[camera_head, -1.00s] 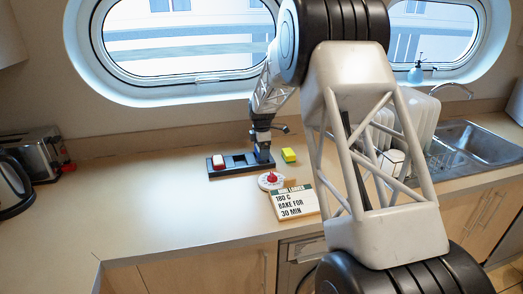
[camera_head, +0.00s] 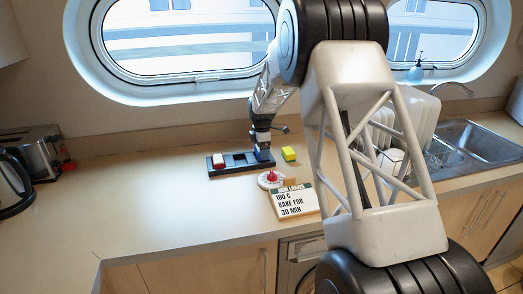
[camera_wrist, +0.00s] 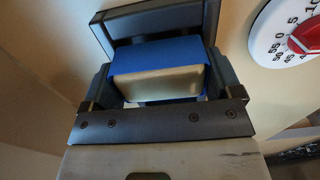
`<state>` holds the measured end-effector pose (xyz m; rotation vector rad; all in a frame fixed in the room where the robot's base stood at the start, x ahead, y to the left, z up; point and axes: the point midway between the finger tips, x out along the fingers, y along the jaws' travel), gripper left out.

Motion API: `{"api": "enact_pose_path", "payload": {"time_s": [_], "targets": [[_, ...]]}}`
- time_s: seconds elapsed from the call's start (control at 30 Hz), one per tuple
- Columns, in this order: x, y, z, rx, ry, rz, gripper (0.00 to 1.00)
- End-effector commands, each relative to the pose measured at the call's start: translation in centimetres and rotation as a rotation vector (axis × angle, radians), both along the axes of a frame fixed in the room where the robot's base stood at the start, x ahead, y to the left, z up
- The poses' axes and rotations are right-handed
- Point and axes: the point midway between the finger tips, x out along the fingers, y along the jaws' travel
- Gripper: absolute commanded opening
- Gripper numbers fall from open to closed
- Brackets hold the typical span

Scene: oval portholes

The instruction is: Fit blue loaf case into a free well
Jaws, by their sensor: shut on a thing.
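My gripper (camera_wrist: 155,95) is shut on the blue loaf case (camera_wrist: 158,56), a blue box with a cream face, with a finger on each side. In the head view the blue loaf case (camera_head: 262,154) is small under my wrist, at the right end of the black tray (camera_head: 226,173). The tray's dark frame also shows behind the case in the wrist view (camera_wrist: 150,18). I cannot tell whether the case is inside the right well or just above it. The middle of the tray looks empty.
A yellow block (camera_head: 288,154) lies just right of the tray. A white dial with a red knob (camera_head: 271,178) and a lettered sign (camera_head: 294,201) stand in front. A toaster (camera_head: 38,150) is far left, a sink (camera_head: 475,140) right.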

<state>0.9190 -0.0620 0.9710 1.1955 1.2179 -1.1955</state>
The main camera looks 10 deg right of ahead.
Motion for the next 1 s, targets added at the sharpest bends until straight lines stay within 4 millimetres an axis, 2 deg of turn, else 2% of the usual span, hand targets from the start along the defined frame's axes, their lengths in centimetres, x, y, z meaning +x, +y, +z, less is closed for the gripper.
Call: {"api": "enact_pose_path", "payload": {"time_s": [1.0], "targets": [[0.0, 0.0, -0.77, 0.0, 0.0, 0.0, 0.59]]}}
